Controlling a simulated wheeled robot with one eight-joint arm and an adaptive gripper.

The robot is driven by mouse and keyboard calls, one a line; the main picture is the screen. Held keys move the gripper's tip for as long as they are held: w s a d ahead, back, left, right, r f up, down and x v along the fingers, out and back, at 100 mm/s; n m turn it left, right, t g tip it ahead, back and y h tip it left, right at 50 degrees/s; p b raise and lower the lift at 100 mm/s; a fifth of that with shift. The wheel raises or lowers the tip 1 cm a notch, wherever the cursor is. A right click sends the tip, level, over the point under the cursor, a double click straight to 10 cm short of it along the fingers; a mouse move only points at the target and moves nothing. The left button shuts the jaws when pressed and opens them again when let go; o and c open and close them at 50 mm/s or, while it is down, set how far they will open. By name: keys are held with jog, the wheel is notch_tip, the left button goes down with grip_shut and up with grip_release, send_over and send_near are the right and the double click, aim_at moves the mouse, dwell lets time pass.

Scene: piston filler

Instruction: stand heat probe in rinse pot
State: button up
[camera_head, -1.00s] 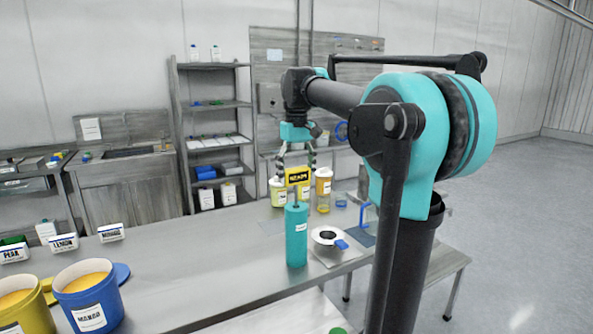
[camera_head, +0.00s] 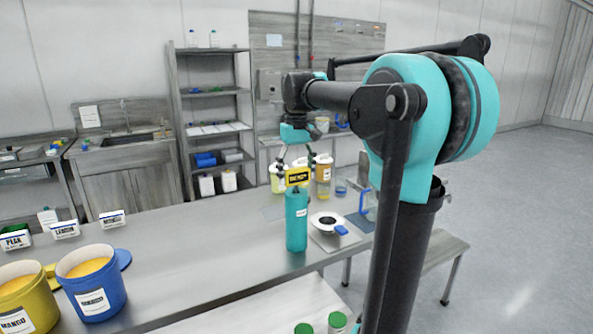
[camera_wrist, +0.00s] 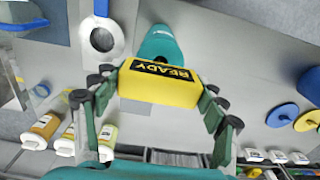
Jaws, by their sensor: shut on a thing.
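The heat probe (camera_head: 297,177) has a yellow block-shaped head with a black READY label. It also shows in the wrist view (camera_wrist: 160,88). My gripper (camera_head: 296,165) is shut on this head, with a finger on each side in the wrist view (camera_wrist: 160,98). The teal upright cylinder (camera_head: 296,222), which I take as the rinse pot, stands on the steel table directly under the head. It shows partly behind the head in the wrist view (camera_wrist: 160,43). The probe's stem is hidden, seemingly inside the pot. I cannot tell whether the head touches the rim.
Blue (camera_head: 91,283) and yellow (camera_head: 25,303) tubs stand at left. The table between is clear.

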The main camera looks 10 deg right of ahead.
jog(key=shift+f, duration=1.25)
jog(key=o, duration=1.2)
jog(key=shift+r, duration=0.1)
notch_tip(320, 180, up, 12)
jog(key=shift+f, duration=0.1)
